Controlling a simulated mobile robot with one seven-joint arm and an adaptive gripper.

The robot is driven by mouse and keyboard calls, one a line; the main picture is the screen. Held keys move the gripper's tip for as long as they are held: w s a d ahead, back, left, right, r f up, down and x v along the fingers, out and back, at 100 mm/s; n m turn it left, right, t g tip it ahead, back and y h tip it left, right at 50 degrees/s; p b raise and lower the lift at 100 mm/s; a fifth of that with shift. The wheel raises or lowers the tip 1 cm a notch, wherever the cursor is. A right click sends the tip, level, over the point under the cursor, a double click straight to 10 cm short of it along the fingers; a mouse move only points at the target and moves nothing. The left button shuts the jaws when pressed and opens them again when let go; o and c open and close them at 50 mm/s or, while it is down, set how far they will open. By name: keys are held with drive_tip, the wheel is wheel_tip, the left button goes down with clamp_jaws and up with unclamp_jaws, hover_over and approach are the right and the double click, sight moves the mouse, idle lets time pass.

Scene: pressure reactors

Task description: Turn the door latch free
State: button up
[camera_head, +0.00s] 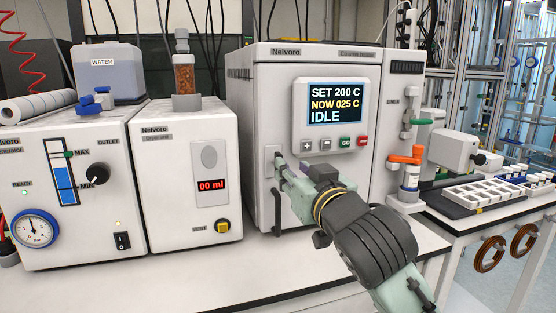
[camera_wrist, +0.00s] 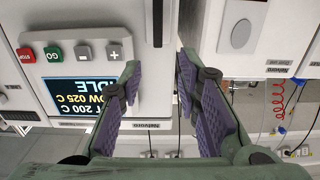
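The column heater (camera_head: 335,140) is a white cabinet with a screen reading SET 200 C, NOW 025 C, IDLE. Its dark vertical door handle (camera_head: 278,210) is on the lower left of the front, and its end shows at the top of the wrist view (camera_wrist: 157,22). A pale plate (camera_head: 271,154), possibly that of the door latch, sits above the handle, partly covered by my gripper. The latch itself cannot be made out. My gripper (camera_head: 281,172) is at the door's left edge. In the wrist view its purple-padded fingers (camera_wrist: 158,62) are apart with nothing visible held between them.
The screen panel's buttons (camera_head: 345,142) are to the right of my gripper. An orange-handled valve (camera_head: 406,155) is on the right. The bench front (camera_head: 200,285) is clear.

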sight(279, 153)
drive_tip(key=p+x, duration=0.2)
drive_tip(key=x, duration=0.8)
drive_tip(key=shift+w+f+p, duration=0.15)
drive_tip(key=shift+w+p, duration=0.25)
drive_tip(key=shift+w, duration=0.05)
clamp_jaws()
